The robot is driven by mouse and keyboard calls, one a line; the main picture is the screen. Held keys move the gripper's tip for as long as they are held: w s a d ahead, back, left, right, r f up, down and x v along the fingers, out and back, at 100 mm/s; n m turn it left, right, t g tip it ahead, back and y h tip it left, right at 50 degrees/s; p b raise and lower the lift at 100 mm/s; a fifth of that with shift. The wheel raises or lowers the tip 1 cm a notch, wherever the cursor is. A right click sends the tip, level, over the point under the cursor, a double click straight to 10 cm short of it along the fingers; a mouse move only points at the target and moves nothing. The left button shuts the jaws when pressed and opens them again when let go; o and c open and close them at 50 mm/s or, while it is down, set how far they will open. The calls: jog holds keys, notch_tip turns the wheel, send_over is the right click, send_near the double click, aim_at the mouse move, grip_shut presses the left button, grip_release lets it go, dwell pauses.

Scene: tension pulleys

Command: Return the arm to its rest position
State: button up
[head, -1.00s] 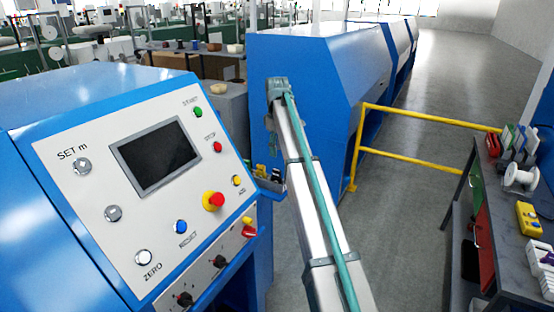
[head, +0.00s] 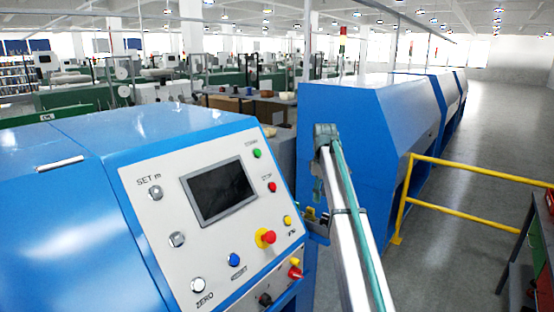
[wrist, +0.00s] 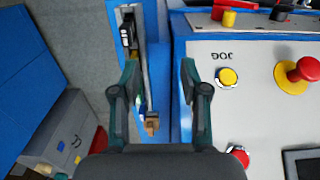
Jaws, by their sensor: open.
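My gripper (wrist: 160,70) is open, with its two dark teal fingers apart and nothing between them in its grasp. In the wrist view it is over the edge of the blue machine, beside the control panel (wrist: 255,115). In the head view my silver arm with a teal stripe reaches up from the bottom, and its wrist is just right of the same control panel (head: 215,235). The gripper is mostly hidden there; only a teal part shows below the wrist, near a small holder (head: 316,222) on the machine's side.
The holder (wrist: 129,30) with small black and yellow items lies under the left finger. A red emergency knob (wrist: 308,68) sticks out of the panel. A second blue machine (head: 350,130) stands behind my arm. A yellow railing (head: 470,170) and workbench (head: 537,235) are at right, with floor between.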

jog(key=s+f+m, duration=0.3)
jog(key=s+f, duration=0.5)
jog(key=f, duration=0.7)
jog(key=s+f+m+b, duration=0.1)
jog(key=s+f+m, duration=0.2)
jog(key=s+f, duration=0.85)
jog(key=s+f+m, duration=0.2)
jog(key=s+f, duration=0.2)
jog(key=f, duration=1.4)
jog(key=s+f+m+g+b, duration=0.1)
jog(key=s+f, duration=0.6)
jog(key=s, duration=0.2)
jog(key=s+f+m+g, duration=0.1)
jog(key=s+f+g, duration=0.1)
jog(key=s+f, duration=0.6)
jog(key=s+f+g, duration=0.2)
jog(key=s+f, duration=0.1)
jog(key=s, duration=1.1)
jog(key=s+f+g+b, duration=0.1)
jog(key=s+f, duration=0.2)
jog(key=s, duration=1.1)
jog(key=shift+s+a+f+g, duration=0.15)
jog(key=shift+s+g, duration=0.15)
jog(key=shift+g, duration=0.1)
